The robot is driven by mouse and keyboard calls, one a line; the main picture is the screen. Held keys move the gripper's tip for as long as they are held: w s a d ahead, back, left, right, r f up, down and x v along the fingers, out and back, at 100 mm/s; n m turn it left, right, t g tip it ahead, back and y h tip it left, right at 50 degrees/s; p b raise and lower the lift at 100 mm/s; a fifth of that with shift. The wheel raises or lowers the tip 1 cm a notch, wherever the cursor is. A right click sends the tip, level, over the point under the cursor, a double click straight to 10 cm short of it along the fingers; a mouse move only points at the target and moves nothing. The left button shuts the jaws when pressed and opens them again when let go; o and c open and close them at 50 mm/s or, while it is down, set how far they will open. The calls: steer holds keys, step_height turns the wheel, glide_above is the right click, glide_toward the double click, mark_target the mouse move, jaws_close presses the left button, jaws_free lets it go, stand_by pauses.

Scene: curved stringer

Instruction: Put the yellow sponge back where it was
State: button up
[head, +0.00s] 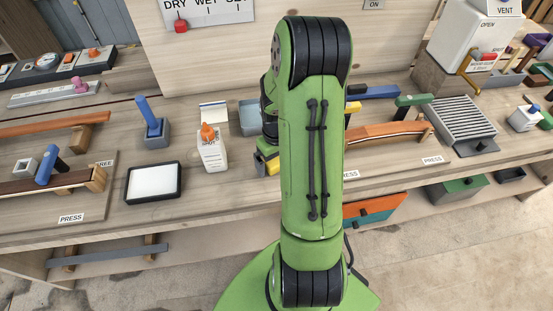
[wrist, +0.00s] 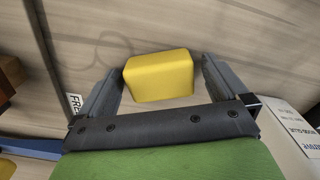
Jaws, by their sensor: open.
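The yellow sponge (wrist: 160,77) is a block on the wooden bench top in the wrist view. It lies between the two fingers of my gripper (wrist: 161,74). The fingers are open, with a visible gap on each side of the sponge, wider on the right near the tip. In the head view my green arm hides most of the gripper (head: 266,160). A yellow patch shows beside it at the arm's left edge, probably the sponge. I cannot tell whether the sponge rests flat on the bench.
A white glue bottle (head: 211,151) with an orange cap stands left of my arm, and its label side shows in the wrist view (wrist: 293,125). A black-rimmed white tray (head: 154,183) lies further left. A blue-handled tool (head: 151,119) stands behind it. Curved wooden strips (head: 388,131) lie right.

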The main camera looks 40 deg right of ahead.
mark_target(276, 159)
step_height(276, 159, up, 12)
steer(key=p, duration=0.3)
steer(key=s+a+r+n+t+h, duration=0.1)
steer(key=s+a+r+t, duration=0.1)
steer(key=a+r, duration=0.8)
steer(key=s+a+r+n+t+y, duration=0.1)
steer(key=s+a+r+t, duration=0.2)
steer(key=s+a, duration=0.6)
steer(key=shift+a+r+t, duration=0.3)
steer(key=shift+a+r, duration=0.25)
steer(key=shift+r, duration=0.05)
